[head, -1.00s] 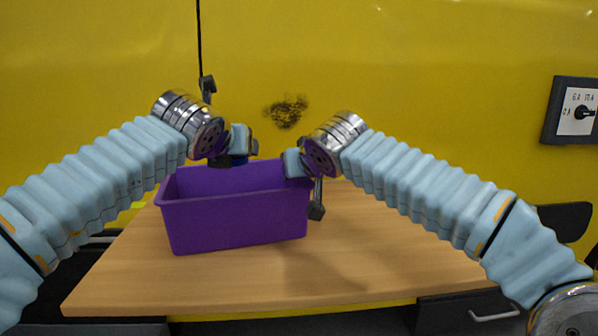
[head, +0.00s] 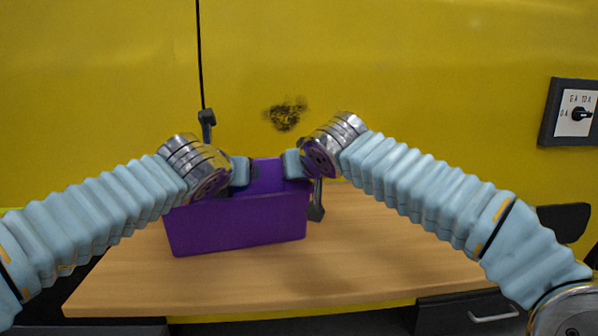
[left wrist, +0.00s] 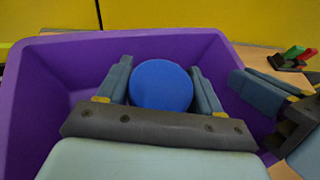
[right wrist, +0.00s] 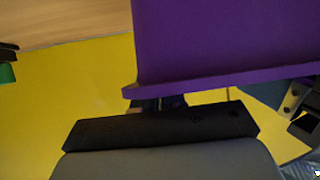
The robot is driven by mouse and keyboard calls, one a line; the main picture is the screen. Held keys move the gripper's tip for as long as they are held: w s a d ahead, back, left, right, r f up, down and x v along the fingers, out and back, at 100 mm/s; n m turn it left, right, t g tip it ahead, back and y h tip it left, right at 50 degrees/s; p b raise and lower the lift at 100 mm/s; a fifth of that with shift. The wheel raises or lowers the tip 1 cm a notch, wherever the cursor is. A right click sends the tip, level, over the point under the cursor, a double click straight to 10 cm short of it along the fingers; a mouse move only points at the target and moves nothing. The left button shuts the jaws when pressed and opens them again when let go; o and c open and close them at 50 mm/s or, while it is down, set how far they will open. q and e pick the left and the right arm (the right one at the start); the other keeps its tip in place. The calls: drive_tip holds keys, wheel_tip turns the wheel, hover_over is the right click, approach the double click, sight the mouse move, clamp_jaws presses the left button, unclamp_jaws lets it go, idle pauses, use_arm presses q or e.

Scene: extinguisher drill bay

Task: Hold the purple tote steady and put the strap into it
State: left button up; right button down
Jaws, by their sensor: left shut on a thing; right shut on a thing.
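The purple tote (head: 238,225) stands upright on the table; its inside shows in the left wrist view (left wrist: 40,105). My left gripper (head: 240,172) is low over the tote's opening, partly inside it. Its fingers are closed on the strap, a round blue roll (left wrist: 161,85) seen from above in the left wrist view. The strap is hidden in the head view. My right gripper (head: 294,164) is shut on the tote's right rim, which runs between its fingers in the right wrist view (right wrist: 225,84).
The wooden table (head: 385,255) is clear to the right and front of the tote. A small red and green item (left wrist: 297,58) lies beyond my right gripper. A yellow wall (head: 420,70) stands behind, with a dark-framed switch panel (head: 575,112) at right.

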use_arm(q)
drive_tip(key=f, duration=0.3)
drive_tip(key=shift+w+a+g, duration=0.15)
drive_tip(key=shift+w+g, duration=0.05)
drive_tip(key=shift+g, duration=0.1)
use_arm(e)
drive_tip(key=shift+d, duration=0.1)
use_arm(q)
drive_tip(key=o, duration=1.3)
use_arm(e)
drive_tip(key=shift+d, duration=0.1)
drive_tip(key=shift+w+f, duration=0.3)
drive_tip(key=shift+f, duration=0.1)
drive_tip(key=shift+a, duration=0.2)
use_arm(q)
drive_tip(key=v, duration=0.4)
drive_tip(key=r+v, duration=0.1)
drive_tip(key=v, duration=0.8)
drive_tip(key=shift+w+r, duration=0.1)
drive_tip(key=shift+r, duration=0.3)
use_arm(e)
drive_tip(key=shift+r, duration=0.1)
drive_tip(key=c, duration=1.1)
unclamp_jaws()
drive_tip(key=shift+r, duration=0.1)
drive_tip(key=shift+s, duration=0.1)
